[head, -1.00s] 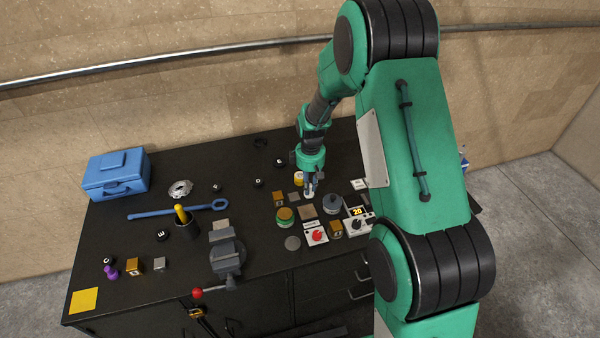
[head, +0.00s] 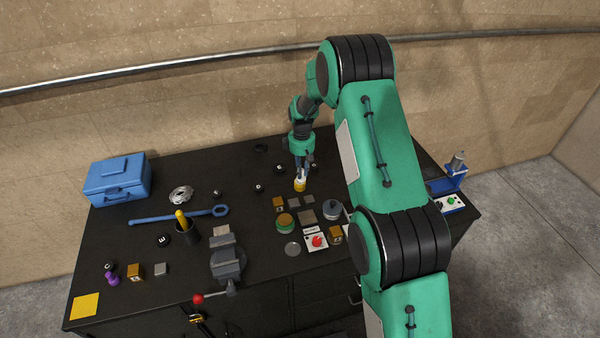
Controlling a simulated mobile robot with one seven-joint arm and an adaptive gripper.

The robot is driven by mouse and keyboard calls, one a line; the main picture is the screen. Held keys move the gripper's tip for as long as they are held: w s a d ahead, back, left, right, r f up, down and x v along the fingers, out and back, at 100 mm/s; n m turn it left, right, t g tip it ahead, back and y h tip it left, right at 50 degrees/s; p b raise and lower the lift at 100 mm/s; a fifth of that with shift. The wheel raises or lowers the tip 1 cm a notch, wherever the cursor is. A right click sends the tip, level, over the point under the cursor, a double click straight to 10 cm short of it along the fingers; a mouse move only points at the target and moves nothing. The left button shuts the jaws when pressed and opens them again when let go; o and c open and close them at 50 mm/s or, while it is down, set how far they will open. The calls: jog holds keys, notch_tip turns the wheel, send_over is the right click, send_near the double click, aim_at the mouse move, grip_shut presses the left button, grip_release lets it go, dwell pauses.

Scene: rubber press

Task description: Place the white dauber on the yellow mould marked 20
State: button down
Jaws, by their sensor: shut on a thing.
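My gripper (head: 301,175) points down over the back middle of the black bench, right above a small yellow cylinder (head: 299,187) with a pale band. It is shut on a small white thing, which looks like the white dauber (head: 301,180), at the cylinder's top. The fingers hide part of it. I cannot tell whether the dauber touches the cylinder or hovers just over it. The cylinder stands upright and looks like the yellow mould; its number is too small to read.
In front stand a brass cube (head: 278,203), a green-and-orange round pot (head: 286,222), a dark grey round pot (head: 333,209) and a white box with a red knob (head: 317,240). A vise (head: 228,262) and blue toolbox (head: 117,178) are left. My arm hides the bench's right part.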

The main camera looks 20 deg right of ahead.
jog(key=shift+w+d+f, duration=0.1)
jog(key=shift+w+f, duration=0.05)
jog(key=shift+w, duration=1.3)
jog(key=shift+f+p, duration=0.35)
jog(key=shift+f, duration=1.4)
jog(key=shift+f, duration=0.15)
jog(key=c, duration=1.7)
grip_release()
jog(key=shift+o, duration=0.2)
notch_tip(320, 180, up, 12)
jog(key=b, duration=0.1)
jog(key=shift+r, duration=0.2)
